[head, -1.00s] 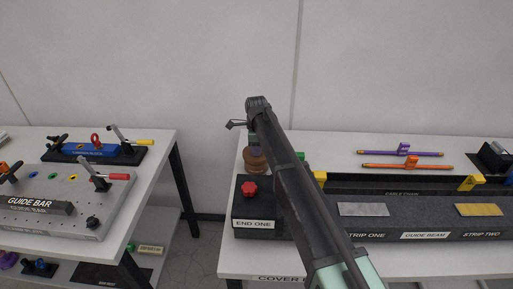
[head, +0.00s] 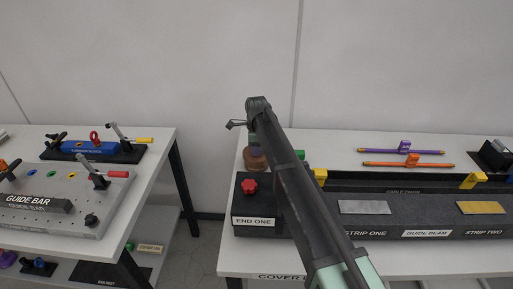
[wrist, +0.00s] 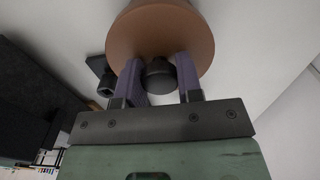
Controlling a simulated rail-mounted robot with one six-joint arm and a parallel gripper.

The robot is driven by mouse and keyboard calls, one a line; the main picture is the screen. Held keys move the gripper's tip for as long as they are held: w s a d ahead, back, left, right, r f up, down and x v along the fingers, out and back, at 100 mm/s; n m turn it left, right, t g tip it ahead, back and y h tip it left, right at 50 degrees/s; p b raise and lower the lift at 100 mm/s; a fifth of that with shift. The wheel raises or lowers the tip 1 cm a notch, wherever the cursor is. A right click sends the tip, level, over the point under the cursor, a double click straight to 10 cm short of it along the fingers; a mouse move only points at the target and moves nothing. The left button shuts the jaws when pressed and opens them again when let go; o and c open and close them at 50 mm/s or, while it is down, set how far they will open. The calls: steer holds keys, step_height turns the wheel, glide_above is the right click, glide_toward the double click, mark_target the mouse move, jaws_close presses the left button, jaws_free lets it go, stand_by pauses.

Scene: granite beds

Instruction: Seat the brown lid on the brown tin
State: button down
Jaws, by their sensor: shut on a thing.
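The brown lid (wrist: 185,45) is a round disc with a dark knob (wrist: 160,76) in the wrist view. My gripper (wrist: 160,72) is shut on that knob, with one purple finger on each side. In the head view, brown shows below my gripper (head: 255,149) at the left back of the right bench. The brown tin (head: 256,163) is partly hidden there by my arm and the dark block. I cannot tell whether lid and tin touch. In the wrist view the lid covers most of what lies beneath it.
A dark END ONE block with a red knob (head: 249,187) stands just in front of the tin. A long dark guide beam (head: 400,222) runs right from it. Purple (head: 385,151) and orange (head: 390,164) rods lie behind. A small dark fixture (wrist: 107,85) is near the lid.

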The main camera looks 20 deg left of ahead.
steer(key=shift+f+b, duration=0.35)
steer(key=shift+f, duration=0.05)
stand_by(0.4)
steer(key=c, duration=0.7)
jaws_free()
step_height(320, 180, up, 11)
steer(key=p, duration=1.1)
steer(key=shift+r, duration=0.1)
steer(key=shift+f, duration=0.2)
